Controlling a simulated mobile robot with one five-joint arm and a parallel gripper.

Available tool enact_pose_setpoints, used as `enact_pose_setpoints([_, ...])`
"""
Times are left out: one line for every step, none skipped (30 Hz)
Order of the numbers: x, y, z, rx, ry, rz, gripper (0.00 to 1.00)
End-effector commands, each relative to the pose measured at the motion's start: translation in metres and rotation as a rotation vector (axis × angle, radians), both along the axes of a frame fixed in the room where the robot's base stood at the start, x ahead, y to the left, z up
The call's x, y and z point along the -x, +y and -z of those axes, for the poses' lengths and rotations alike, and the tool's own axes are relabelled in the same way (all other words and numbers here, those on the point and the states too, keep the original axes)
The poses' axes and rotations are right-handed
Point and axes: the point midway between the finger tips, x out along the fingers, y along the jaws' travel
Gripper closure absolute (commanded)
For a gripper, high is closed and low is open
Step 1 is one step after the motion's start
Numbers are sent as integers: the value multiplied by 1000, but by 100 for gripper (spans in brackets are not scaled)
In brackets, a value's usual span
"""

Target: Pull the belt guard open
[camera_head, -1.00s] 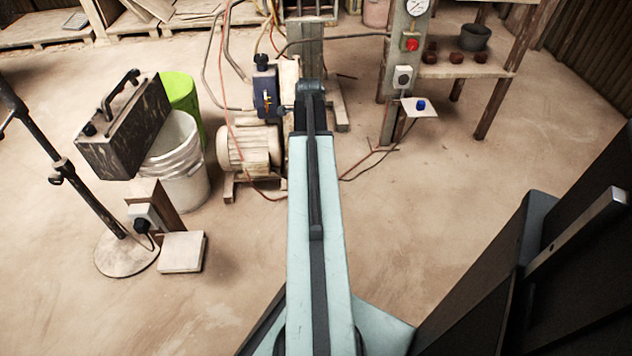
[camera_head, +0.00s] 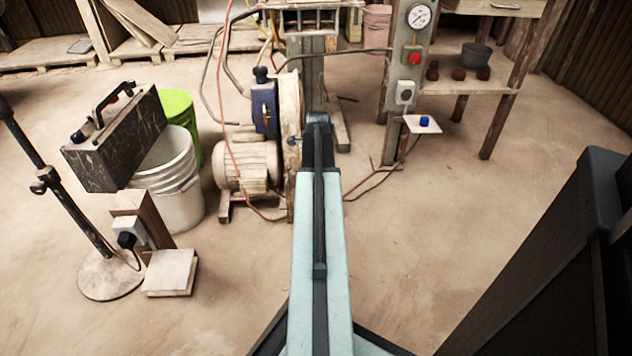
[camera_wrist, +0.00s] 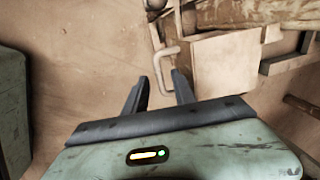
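The belt guard appears to be the upright pale panel (camera_head: 291,100) beside the blue pump and motor, left of my arm in the head view. In the wrist view a pale, boxy panel (camera_wrist: 215,70) lies ahead, with a light C-shaped handle (camera_wrist: 168,72) at its left side. I cannot be sure that this panel is the guard. My gripper (camera_wrist: 159,78) is open, its two dark fingers apart. The handle's lower end shows between and just beyond the fingertips; I see no grip on it. In the head view my arm hides the gripper.
The motor (camera_head: 245,165) stands left of my arm, with a red cable and hoses around it. A white bucket (camera_head: 178,200), a black case (camera_head: 115,140) and a stand (camera_head: 110,278) are further left. A control post (camera_head: 407,60) stands right.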

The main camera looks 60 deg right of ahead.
Motion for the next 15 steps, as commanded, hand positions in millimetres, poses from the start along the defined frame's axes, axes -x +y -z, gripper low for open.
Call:
enact_pose_setpoints([0,0,-1,0,0,0,68])
enact_pose_setpoints([0,0,-2,0,0,0,68])
enact_pose_setpoints([0,0,-2,0,0,0,68])
enact_pose_setpoints([0,0,-2,0,0,0,68])
enact_pose_setpoints([0,0,-2,0,0,0,77])
enact_pose_setpoints([0,0,-2,0,0,0,88])
enact_pose_setpoints([0,0,-2,0,0,0,96])
enact_pose_setpoints([0,0,-2,0,0,0,100])
enact_pose_setpoints([1,0,-2,0,0,0,100])
enact_pose_setpoints([1,0,-2,-1,1,0,100])
enact_pose_setpoints([1,0,-2,-1,1,0,100])
enact_pose_setpoints([1,0,-2,-1,0,1,100])
enact_pose_setpoints([1,0,-2,-1,0,1,100])
enact_pose_setpoints([1,0,-2,-1,0,1,100])
enact_pose_setpoints([1,0,-2,-1,0,1,100])
